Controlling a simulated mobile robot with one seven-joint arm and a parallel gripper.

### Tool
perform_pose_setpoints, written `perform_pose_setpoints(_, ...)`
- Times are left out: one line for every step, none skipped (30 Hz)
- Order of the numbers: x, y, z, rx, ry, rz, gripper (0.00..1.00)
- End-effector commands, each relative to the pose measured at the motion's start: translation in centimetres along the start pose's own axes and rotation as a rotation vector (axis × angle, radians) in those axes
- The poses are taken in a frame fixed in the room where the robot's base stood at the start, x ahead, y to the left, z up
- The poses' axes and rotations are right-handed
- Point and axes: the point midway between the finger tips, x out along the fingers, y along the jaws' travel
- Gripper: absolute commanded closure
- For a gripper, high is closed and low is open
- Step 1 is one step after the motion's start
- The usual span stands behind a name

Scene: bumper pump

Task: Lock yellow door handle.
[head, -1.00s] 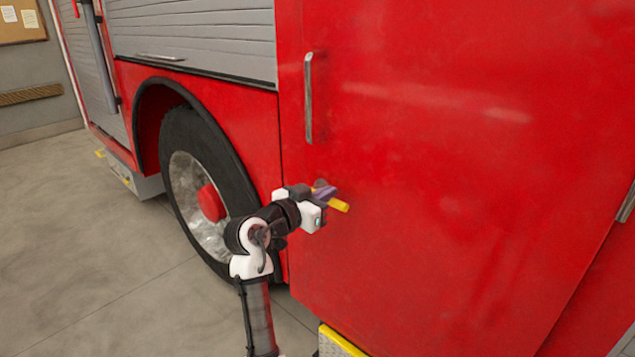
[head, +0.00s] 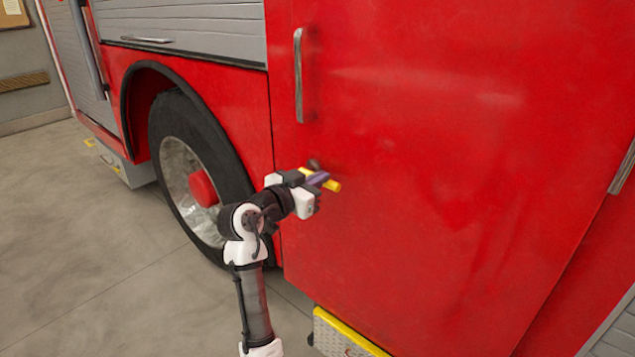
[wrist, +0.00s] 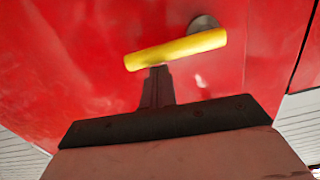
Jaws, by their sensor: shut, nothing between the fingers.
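The yellow door handle (head: 333,185) is a short bar on the red door, tilted down to the right in the head view. In the wrist view the yellow handle (wrist: 178,49) lies across the picture, its right end higher, by a round grey mount (wrist: 203,23). My gripper (head: 318,178) is at the handle, its fingers covering the bar's middle in the head view. In the wrist view my gripper (wrist: 157,74) is shut and empty, fingertips at the bar's lower edge, left of its middle. I cannot tell whether they touch it.
The red door (head: 450,170) carries a vertical metal grab handle (head: 299,75) above my gripper. A large wheel (head: 190,165) stands to the left. A yellow-edged step (head: 345,333) is below the door. Open floor (head: 90,260) lies at the left.

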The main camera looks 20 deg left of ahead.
Motion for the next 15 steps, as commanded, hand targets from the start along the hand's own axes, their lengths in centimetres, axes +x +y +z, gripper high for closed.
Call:
perform_pose_setpoints(0.0, 0.1, 0.3, 0.007, -0.001, 0.000, 1.00)
perform_pose_setpoints(0.0, 0.1, 0.3, 0.012, -0.001, 0.000, 1.00)
perform_pose_setpoints(0.0, 0.1, 0.4, 0.018, -0.001, -0.001, 1.00)
perform_pose_setpoints(0.0, 0.1, 0.4, 0.023, -0.001, -0.001, 1.00)
perform_pose_setpoints(0.0, 0.1, 0.5, 0.028, -0.001, -0.001, 1.00)
perform_pose_setpoints(0.0, 0.1, 0.5, 0.036, -0.002, -0.001, 1.00)
perform_pose_setpoints(0.0, 0.1, 0.6, 0.043, -0.002, -0.001, 1.00)
perform_pose_setpoints(0.0, 0.2, 0.7, 0.052, -0.001, -0.002, 1.00)
perform_pose_setpoints(0.1, 0.2, 0.9, 0.065, -0.001, -0.002, 1.00)
perform_pose_setpoints(0.1, 0.2, 1.0, 0.075, -0.001, -0.003, 1.00)
perform_pose_setpoints(0.1, 0.3, 1.1, 0.087, -0.001, -0.003, 1.00)
perform_pose_setpoints(0.1, 0.3, 1.4, 0.107, -0.001, -0.004, 1.00)
perform_pose_setpoints(0.1, 0.4, 1.5, 0.123, -0.001, -0.005, 1.00)
perform_pose_setpoints(0.1, 0.4, 1.7, 0.140, 0.000, -0.005, 1.00)
perform_pose_setpoints(0.1, 0.5, 1.9, 0.168, 0.000, -0.007, 1.00)
